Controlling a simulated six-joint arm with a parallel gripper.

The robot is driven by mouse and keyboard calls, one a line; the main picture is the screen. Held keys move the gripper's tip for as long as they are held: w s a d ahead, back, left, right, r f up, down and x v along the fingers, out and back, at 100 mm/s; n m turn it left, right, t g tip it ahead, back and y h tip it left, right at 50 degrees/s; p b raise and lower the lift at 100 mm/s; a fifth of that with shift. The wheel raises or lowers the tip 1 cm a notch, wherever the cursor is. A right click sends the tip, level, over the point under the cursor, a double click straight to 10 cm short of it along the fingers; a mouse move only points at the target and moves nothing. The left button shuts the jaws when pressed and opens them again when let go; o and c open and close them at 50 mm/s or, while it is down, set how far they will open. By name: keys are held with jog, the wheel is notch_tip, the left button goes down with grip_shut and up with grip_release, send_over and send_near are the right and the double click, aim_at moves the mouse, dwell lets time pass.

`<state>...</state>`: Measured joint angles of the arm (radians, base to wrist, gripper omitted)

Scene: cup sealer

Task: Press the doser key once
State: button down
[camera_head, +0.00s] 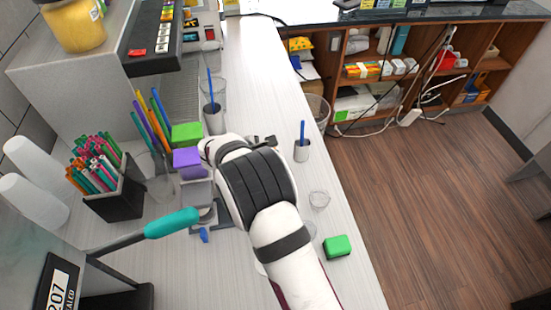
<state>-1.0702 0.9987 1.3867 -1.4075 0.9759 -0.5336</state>
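I cannot say for certain which part is the doser key. A dark machine (152,62) with a row of small coloured pieces (165,32) along its front stands at the upper left. A grey device (196,192) with a purple block (187,161) at its back stands left of my arm. My white and black arm reaches up from the lower right over the counter. Small dark parts of my gripper (262,140) show past the wrist, right of the green block (187,134). The wrist hides most of the gripper, so its fingers and any contact are unclear.
A teal-handled lever (172,223) and a black pen holder (113,190) are on the left. Cups with blue sticks stand behind and right of my wrist (302,149). Clear cups and a green block (337,246) lie near the right counter edge (360,250).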

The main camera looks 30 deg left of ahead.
jog(key=shift+f, duration=0.45)
dwell(0.6)
jog(key=shift+r, duration=0.9)
jog(key=shift+r, duration=2.5)
